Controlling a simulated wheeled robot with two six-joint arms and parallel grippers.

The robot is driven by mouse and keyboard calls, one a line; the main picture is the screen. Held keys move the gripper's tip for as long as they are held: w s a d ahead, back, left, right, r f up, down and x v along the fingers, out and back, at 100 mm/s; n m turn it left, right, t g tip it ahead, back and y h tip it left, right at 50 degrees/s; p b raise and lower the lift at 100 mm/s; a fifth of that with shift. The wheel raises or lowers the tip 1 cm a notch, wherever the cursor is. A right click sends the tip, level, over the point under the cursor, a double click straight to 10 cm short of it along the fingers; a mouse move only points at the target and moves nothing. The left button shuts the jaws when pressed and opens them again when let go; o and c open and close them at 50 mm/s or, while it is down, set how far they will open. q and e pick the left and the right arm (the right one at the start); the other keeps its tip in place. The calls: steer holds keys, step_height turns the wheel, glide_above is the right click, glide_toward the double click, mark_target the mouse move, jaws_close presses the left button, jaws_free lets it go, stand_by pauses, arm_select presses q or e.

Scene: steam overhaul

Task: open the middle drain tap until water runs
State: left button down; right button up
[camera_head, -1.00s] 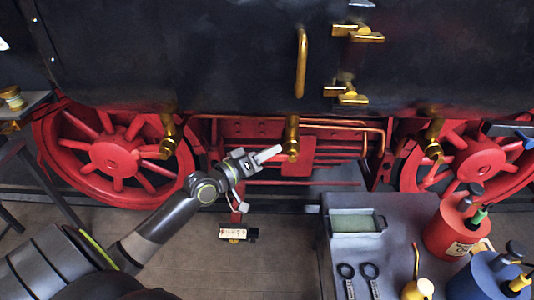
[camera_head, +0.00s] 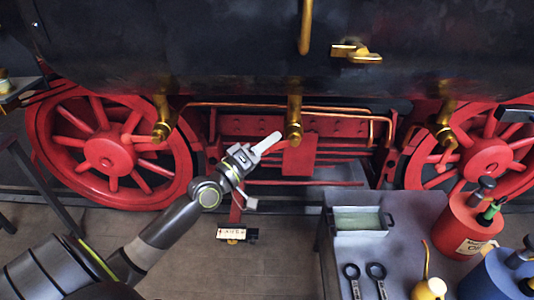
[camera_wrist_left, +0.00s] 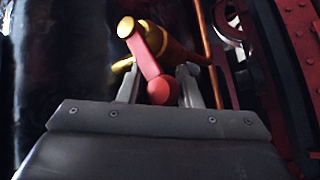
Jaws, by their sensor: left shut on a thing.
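The middle drain tap (camera_head: 294,128) is brass and hangs under the dark tank at the centre of the head view. My left gripper (camera_head: 268,145) is at its lower left. In the left wrist view the tap's brass body (camera_wrist_left: 172,43) is beyond the fingers. Its red lever (camera_wrist_left: 148,62) slants down to a round red knob (camera_wrist_left: 162,91) between the fingers. My left gripper (camera_wrist_left: 161,90) is shut on this lever end. In the head view the fingers hide most of the lever. No stream is visible under the tap. My right gripper is not in view.
Other brass taps hang at the left (camera_head: 161,128) and right (camera_head: 445,128). Red wheels (camera_head: 105,150) stand behind. A grey bench (camera_head: 345,255) at lower right bears a green-lined tray (camera_head: 360,232), ring-ended tools, a red can (camera_head: 462,228) and a blue can (camera_head: 490,278). A small sign (camera_head: 232,234) stands low.

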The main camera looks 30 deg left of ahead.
arm_select(q)
steer(key=shift+w+d+f+n+t+y+b, duration=0.2)
steer(key=shift+f+n+t+y+b, duration=0.15)
steer(key=shift+f+n+t+b, duration=0.75)
steer(key=shift+w+d+n+t+y+b, duration=0.15)
steer(key=shift+n+t+y+b, duration=0.4)
steer(key=shift+b, duration=1.1)
steer(key=shift+w+d+f+n+t+y+b, duration=0.15)
steer(key=shift+f+n+t+b, duration=0.35)
steer(key=shift+n+b, duration=0.7)
steer(key=shift+s+d, duration=0.1)
steer(key=c, duration=1.5)
jaws_free()
steer(key=shift+o, duration=1.8)
steer(key=shift+d+r, duration=0.15)
steer(key=shift+r, duration=0.05)
